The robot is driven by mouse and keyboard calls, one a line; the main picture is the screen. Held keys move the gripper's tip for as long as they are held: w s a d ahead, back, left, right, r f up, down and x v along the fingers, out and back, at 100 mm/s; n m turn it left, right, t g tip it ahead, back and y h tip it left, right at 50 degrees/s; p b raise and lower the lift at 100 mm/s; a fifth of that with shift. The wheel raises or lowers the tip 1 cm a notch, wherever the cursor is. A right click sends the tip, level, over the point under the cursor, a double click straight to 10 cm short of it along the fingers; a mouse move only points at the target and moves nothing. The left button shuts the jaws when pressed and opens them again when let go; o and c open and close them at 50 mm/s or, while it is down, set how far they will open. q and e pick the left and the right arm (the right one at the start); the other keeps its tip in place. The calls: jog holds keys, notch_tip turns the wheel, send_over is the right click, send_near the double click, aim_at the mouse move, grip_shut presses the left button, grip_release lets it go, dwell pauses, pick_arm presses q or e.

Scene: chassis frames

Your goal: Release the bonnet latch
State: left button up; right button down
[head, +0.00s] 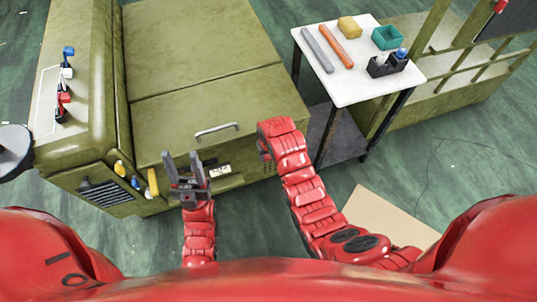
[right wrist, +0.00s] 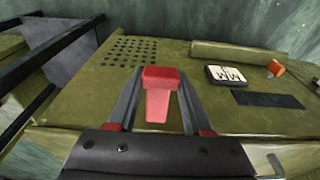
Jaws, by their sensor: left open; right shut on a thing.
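The green bonnet (head: 205,105) lies flat and closed on the chassis, with a metal handle (head: 217,132) near its front edge. In the right wrist view, a red latch lever (right wrist: 159,95) sits between the fingers of my right gripper (right wrist: 160,105), which is shut on it. In the head view, my right gripper (head: 264,148) is at the chassis front, right of the handle; its fingers and the latch are mostly hidden by my red arm. My left gripper (head: 185,170) is open and empty, fingers up, in front of the bonnet's front edge, left of the handle.
Yellow knobs (head: 120,168) and a yellow lever (head: 153,183) are on the chassis front at left. A white table (head: 350,88) with bars, a yellow block and small bins stands at right. A white label (right wrist: 226,76) and a grille (right wrist: 130,52) show in the right wrist view.

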aim_at(269, 156)
jog(key=shift+c, duration=1.6)
grip_release()
jog(key=shift+r, duration=0.65)
jog(key=r, duration=0.5)
jog(key=shift+s+d, duration=0.15)
jog(key=shift+s, duration=0.25)
notch_tip(269, 156, up, 11)
jog(key=s+p, duration=0.1)
jog(key=p, duration=1)
jog(key=shift+s+d, duration=0.25)
jog(key=shift+s, duration=0.15)
